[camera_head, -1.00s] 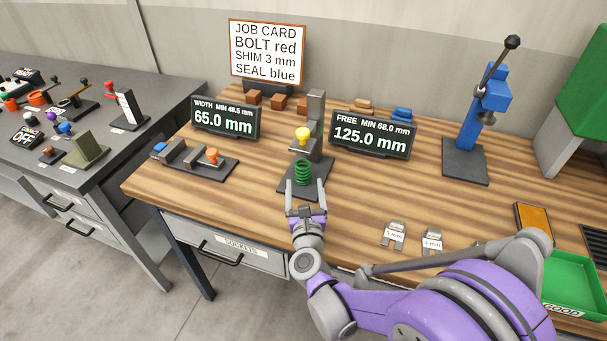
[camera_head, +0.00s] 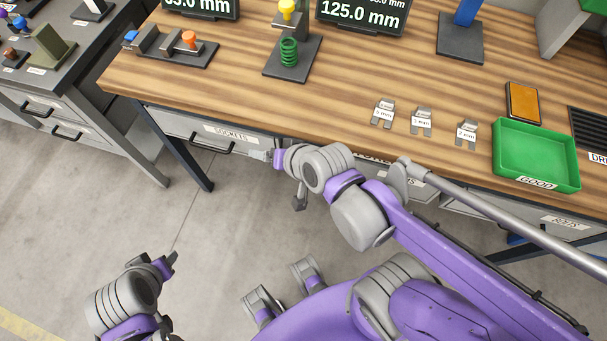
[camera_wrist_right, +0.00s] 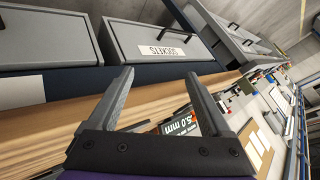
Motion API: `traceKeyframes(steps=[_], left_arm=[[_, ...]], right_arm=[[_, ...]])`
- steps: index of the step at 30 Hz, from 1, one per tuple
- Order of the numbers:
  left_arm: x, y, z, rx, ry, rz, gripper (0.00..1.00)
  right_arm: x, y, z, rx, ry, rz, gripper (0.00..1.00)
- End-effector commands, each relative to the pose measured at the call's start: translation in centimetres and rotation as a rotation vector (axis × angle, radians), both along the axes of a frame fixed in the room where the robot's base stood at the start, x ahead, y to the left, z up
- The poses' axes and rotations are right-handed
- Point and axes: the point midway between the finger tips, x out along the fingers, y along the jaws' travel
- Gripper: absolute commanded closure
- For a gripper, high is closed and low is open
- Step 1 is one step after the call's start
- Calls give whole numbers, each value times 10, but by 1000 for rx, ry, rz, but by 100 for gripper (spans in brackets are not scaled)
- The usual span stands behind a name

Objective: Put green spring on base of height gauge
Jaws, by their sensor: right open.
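The green spring (camera_head: 289,52) stands upright on the dark base plate of the height gauge (camera_head: 302,70), in front of the gauge's yellow-topped part (camera_head: 287,8). The top of the gauge is cut off by the picture edge. My right gripper (camera_head: 266,155) is at the bench's front edge near the sockets drawer, well apart from the spring. The right wrist view shows its jaws (camera_wrist_right: 160,76) open with nothing between them. My left gripper (camera_head: 173,259) hangs over the floor at lower left, away from the bench; its jaw opening is unclear.
The width gauge (camera_head: 170,50) stands left of the height gauge. Several metal shims (camera_head: 422,121) lie near the bench's front edge. A green tray (camera_head: 537,157) and an orange-topped block (camera_head: 522,103) are at right. The wood between the height gauge and shims is clear.

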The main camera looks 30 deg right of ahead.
Motion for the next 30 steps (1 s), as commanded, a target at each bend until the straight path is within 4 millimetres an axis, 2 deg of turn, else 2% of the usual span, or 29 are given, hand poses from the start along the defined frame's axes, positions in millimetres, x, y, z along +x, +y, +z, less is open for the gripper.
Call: traceKeyframes(steps=[1, 3, 6, 8, 30], left_arm=[[0, 0, 0, 0, 0, 0, 50], [0, 0, 0, 0, 0, 0, 50], [0, 0, 0, 0, 0, 0, 50], [0, 0, 0, 0, 0, 0, 50], [0, 0, 0, 0, 0, 0, 50]], right_arm=[[-21, -7, -9, -130, 63, 102, 17], [-46, -18, -18, -283, 143, 233, 17], [-69, -29, -25, -414, 223, 353, 17], [-76, -33, -26, -453, 249, 392, 17], [-79, -35, -27, -470, 259, 410, 17]])
